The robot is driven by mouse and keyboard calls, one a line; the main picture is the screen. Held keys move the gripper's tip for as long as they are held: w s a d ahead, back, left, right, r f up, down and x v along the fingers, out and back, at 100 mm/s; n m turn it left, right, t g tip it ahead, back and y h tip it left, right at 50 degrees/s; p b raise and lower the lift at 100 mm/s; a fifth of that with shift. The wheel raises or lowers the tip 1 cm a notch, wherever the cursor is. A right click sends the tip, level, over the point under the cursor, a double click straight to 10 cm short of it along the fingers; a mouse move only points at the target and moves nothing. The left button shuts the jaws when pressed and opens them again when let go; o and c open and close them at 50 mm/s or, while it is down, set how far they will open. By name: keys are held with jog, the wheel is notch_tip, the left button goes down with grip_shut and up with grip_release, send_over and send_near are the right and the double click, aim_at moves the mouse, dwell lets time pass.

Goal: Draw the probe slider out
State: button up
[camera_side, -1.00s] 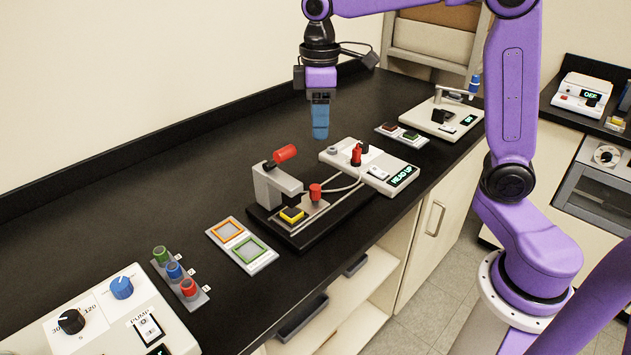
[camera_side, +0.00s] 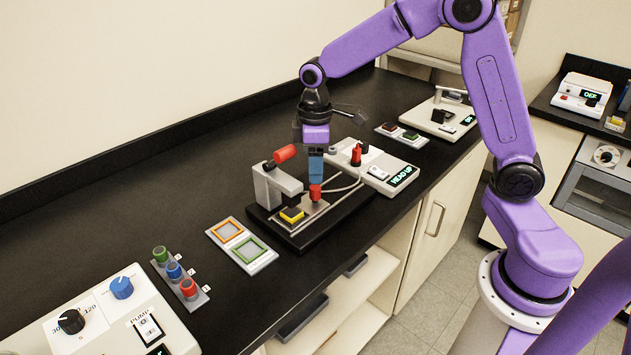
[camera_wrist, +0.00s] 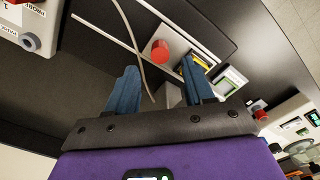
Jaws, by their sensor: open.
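The stylus profiler stands on a black base (camera_side: 330,222) in the side view. A red knob (camera_side: 315,192) stands upright beside the metal plate with the yellow-topped block (camera_side: 291,215); I take it for the probe slider's handle. It also shows in the wrist view (camera_wrist: 160,51), near the pale rails. My gripper (camera_side: 316,181) points down just above this knob. In the wrist view my gripper (camera_wrist: 158,66) is open, with its blue fingers apart and the red knob showing between and just beyond the tips. Contact with the knob is not visible.
A grey bracket (camera_side: 272,187) with a red cylinder (camera_side: 285,153) stands close left of my fingers. The control box (camera_side: 385,172) with a red lever (camera_side: 356,155) and a "HEAD UP" display is at right. A cable curves beside the knob.

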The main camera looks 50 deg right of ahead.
aim_at(315, 187)
jog(key=shift+f, duration=2.45)
